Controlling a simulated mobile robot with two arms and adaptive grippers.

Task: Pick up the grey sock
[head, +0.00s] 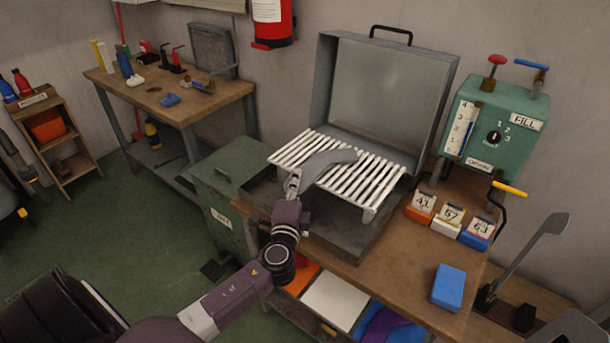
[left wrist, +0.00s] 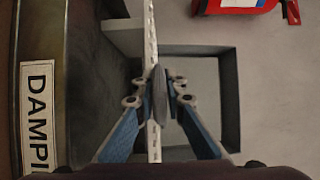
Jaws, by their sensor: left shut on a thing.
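The grey sock (head: 326,164) lies across the white slatted rack (head: 379,181), which stands in the open grey metal box. My left gripper (head: 294,184) is at the sock's near left end and shut on it. In the left wrist view the fingers of my left gripper (left wrist: 160,98) close on a thin grey edge of the sock (left wrist: 160,90), beside the white rack edge (left wrist: 151,45). The far part of the sock rests over the slats. My right gripper is not in view.
The box's raised lid (head: 388,100) stands behind the rack. A green machine (head: 487,128) with levers is at the right. Numbered blocks (head: 447,219) and a blue block (head: 448,287) sit on the wooden bench (head: 400,270). A green cabinet (head: 215,180) is on the left.

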